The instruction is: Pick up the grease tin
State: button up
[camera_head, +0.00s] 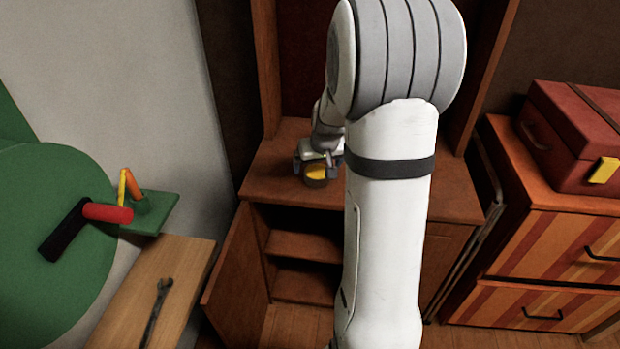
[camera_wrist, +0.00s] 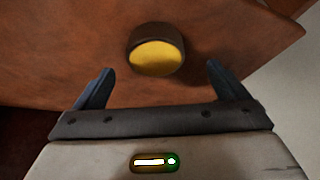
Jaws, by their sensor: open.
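The grease tin (camera_wrist: 156,55) is a short round tin with a dark side and a yellow face. In the wrist view it stands on the brown wooden top, ahead of my gripper (camera_wrist: 159,85) and roughly centred between the two dark fingers. The fingers are apart and nothing is between them; the tin lies beyond their tips. In the head view the tin (camera_head: 316,174) shows on the cabinet top, close to my gripper (camera_head: 318,172). My arm hides part of the gripper and the cabinet there.
The wooden cabinet (camera_head: 262,183) has an open left door (camera_head: 238,262) and shelves inside. A red case (camera_head: 570,135) rests on striped drawers (camera_head: 555,250) at right. At left a wrench (camera_head: 157,308) lies on a wooden board, near a green round thing (camera_head: 50,200) with a red-and-black handle.

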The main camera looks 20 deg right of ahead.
aim_at(318, 172)
jog(key=x, duration=0.5)
jog(key=shift+d+b, duration=0.3)
jog(key=shift+b, duration=0.05)
jog(key=shift+c, duration=0.4)
jog(key=c, duration=1.2)
